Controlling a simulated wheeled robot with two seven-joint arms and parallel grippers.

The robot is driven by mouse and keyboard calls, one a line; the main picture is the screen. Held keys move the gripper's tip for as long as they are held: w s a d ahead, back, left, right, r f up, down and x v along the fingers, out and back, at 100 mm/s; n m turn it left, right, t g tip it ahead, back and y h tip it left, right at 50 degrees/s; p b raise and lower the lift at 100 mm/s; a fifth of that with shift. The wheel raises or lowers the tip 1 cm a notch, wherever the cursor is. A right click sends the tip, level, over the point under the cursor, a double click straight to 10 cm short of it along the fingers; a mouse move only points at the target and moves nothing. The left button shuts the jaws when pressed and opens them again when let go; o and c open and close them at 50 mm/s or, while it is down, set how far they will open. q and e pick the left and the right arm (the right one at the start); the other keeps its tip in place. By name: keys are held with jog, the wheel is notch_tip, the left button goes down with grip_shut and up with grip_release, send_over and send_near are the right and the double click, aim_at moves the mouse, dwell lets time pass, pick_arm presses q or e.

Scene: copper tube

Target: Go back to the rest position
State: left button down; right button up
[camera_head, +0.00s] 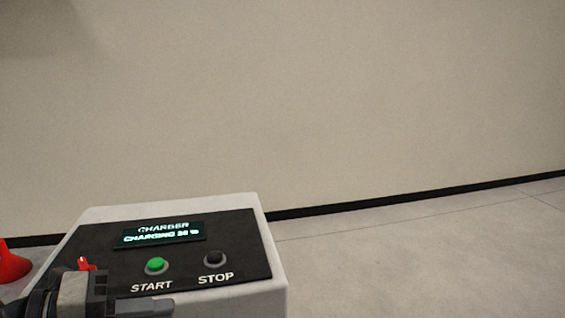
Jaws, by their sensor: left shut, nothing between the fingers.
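My left gripper (142,307) comes in at the lower left of the head view, in front of the charger's panel. Its fingers are shut with nothing between them and point to the right, just below the START label. The white charger (272,275) has a black sloped panel with a lit display (163,234) reading "CHARGER" and "CHARGING", with a percentage too blurred to read surely. A green START button (156,266) and a black STOP button (214,259) sit below the display. I cannot tell whether the gripper touches the panel. My right gripper is not in view.
A red object (12,264), partly cut off, stands at the left edge. A small red part (86,264) shows just above my left gripper. A beige wall (330,100) with a black baseboard stands behind. The grey floor (430,260) on the right is clear.

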pick_arm(q)
notch_tip(320, 180, down, 12)
jog(key=a+n+t+y, duration=0.2)
jog(key=n+t+y, duration=0.65)
jog(key=n, duration=1.45)
jog(key=s+d+f+n+g, duration=0.2)
jog(key=s+f+n, duration=0.1)
jog(key=f, duration=0.4)
jog(key=s+d+f+n+g, duration=0.3)
jog(key=s+f+n, duration=0.1)
jog(key=f, duration=0.3)
jog(key=shift+s+d+y, duration=0.25)
jog(key=shift+s+y, duration=0.2)
jog(key=shift+s, duration=0.35)
